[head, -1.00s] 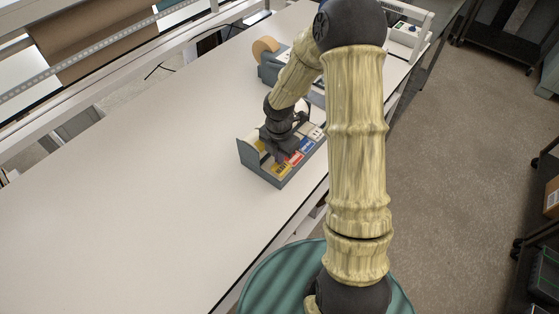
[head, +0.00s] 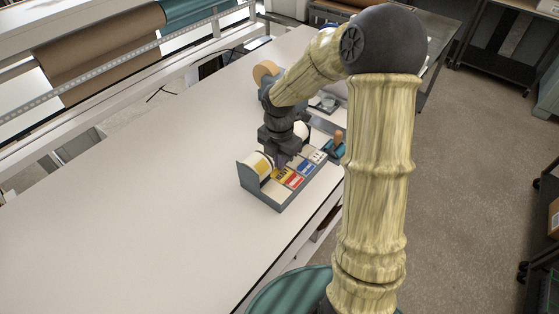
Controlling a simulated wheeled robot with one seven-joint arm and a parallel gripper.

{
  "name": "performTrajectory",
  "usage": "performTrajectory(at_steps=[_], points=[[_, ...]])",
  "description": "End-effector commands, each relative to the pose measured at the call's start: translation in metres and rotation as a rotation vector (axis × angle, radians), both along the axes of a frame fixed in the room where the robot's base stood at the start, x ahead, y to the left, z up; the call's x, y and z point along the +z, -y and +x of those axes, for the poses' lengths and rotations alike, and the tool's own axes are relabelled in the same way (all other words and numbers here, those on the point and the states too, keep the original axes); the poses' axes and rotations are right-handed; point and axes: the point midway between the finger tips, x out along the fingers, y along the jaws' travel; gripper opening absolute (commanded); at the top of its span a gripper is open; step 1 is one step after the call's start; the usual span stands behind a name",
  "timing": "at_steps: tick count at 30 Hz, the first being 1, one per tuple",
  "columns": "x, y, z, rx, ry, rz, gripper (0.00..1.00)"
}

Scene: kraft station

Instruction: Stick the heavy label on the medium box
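A grey label holder (head: 250,182) stands near the front edge of the white table. It has a white-and-yellow roll (head: 259,166) at its left end and a row of flat label pads, with yellow (head: 283,175), red (head: 294,181), blue (head: 305,168) and white ones. Which pad is the heavy label is too small to read. My gripper (head: 282,161) points down just above the holder, over the yellow pad. Its fingers are dark and small, so I cannot tell whether they are open or hold a label. No medium box shows on the visible table.
A tape dispenser with a tan roll (head: 265,72) stands farther back, partly behind my arm. A teal tool with a wooden handle (head: 338,141) is right of the holder. The left and front of the table (head: 130,220) is clear. A brown paper roll (head: 100,52) hangs behind.

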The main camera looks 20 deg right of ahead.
Motion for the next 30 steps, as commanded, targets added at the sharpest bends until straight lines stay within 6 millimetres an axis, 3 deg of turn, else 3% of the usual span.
performTrajectory(at_steps=[10, 21, 30], points=[[0.016, 0.001, -0.009, -0.049, -0.003, -0.001, 0.00], [0.051, 0.006, -0.043, -0.237, -0.003, -0.001, 0.00], [0.051, 0.008, -0.051, -0.284, -0.001, 0.001, 0.00]])
